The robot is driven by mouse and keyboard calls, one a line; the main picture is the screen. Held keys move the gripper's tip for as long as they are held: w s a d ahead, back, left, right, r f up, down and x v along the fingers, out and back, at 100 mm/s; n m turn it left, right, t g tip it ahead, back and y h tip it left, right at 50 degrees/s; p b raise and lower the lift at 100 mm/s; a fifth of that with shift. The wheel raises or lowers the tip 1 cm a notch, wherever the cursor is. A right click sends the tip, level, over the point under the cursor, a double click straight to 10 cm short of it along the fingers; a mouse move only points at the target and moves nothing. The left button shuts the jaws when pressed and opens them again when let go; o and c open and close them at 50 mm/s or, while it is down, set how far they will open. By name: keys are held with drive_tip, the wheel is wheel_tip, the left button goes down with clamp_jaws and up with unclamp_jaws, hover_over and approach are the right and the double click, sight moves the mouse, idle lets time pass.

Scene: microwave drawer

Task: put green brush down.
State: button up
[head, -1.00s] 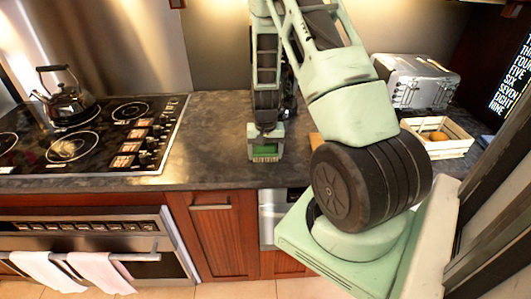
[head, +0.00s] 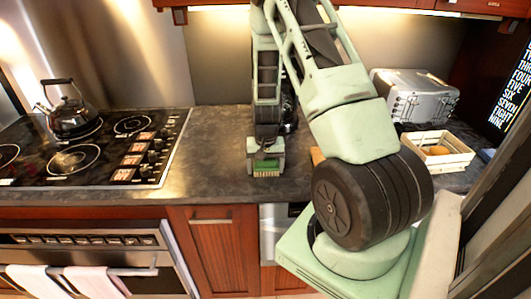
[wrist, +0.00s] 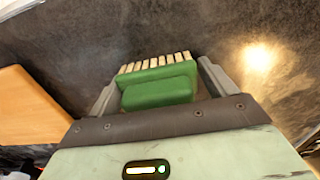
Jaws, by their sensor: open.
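The green brush (head: 266,164) is on the dark countertop (head: 215,170), near its front edge and right of the stove. In the wrist view the brush (wrist: 158,88) shows a green body with a row of pale bristles at its far side. My gripper (head: 265,172) is low over the counter with its fingers around the brush. In the wrist view the two fingers of my gripper (wrist: 157,82) stand one on each side of it, with narrow gaps. The gripper is open. Contact between the brush's underside and the counter is not clearly visible.
A kettle (head: 72,117) stands on the stove (head: 95,150) at left. A wooden board (wrist: 28,108) lies left of the brush in the wrist view. A silver case (head: 420,95) and a light wooden crate (head: 455,160) are at right. Counter between stove and brush is clear.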

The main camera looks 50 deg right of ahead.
drive_tip(key=shift+s+d, duration=0.2)
drive_tip(key=shift+s, duration=0.1)
wheel_tip(320, 180, up, 12)
drive_tip(key=shift+w+a+r+b, duration=0.1)
drive_tip(key=shift+a+b, duration=0.05)
drive_tip(key=shift+b, duration=0.9)
drive_tip(key=a+r+n+y, duration=0.15)
drive_tip(key=a+n, duration=0.25)
drive_tip(key=a, duration=0.8)
drive_tip(key=a+r+n, duration=0.3)
drive_tip(key=a, duration=0.8)
drive_tip(key=s+a+r+n, duration=0.2)
drive_tip(key=s+a+n, duration=0.3)
drive_tip(key=s+a, duration=0.3)
drive_tip(key=s+a+r+n, duration=0.1)
drive_tip(key=s+a+n, duration=0.4)
drive_tip(key=s+a, duration=0.4)
drive_tip(key=shift+a+r+n+h, duration=0.3)
drive_tip(key=shift+r+h, duration=0.05)
drive_tip(key=shift+r, duration=0.05)
